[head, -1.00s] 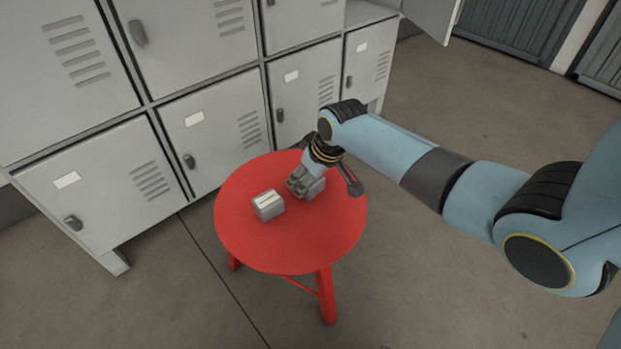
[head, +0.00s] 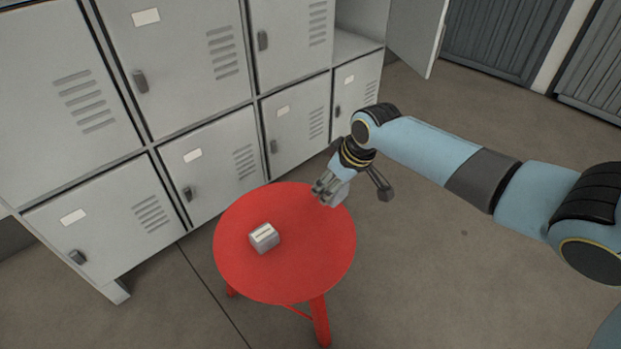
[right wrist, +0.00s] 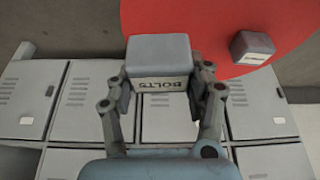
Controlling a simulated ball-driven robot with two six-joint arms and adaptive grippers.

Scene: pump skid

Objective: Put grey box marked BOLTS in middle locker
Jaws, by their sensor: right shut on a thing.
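The grey box marked BOLTS (right wrist: 160,62) is between the fingers of my right gripper (right wrist: 163,95) in the right wrist view; its label reads upside down there. In the head view my right gripper (head: 328,190) is shut on this box (head: 343,194), over the right edge of the red round table (head: 285,275). The gripper partly hides the box. Grey lockers (head: 290,125) stand in rows behind the table. The locker at the upper right (head: 362,22) has its door (head: 418,35) swung open; the other lockers in view are shut. My left gripper does not show.
A second grey box (head: 264,238) with a pale label sits on the table, left of the gripper; it also shows in the right wrist view (right wrist: 252,48). Its label is too small to read. The floor right of the table is clear.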

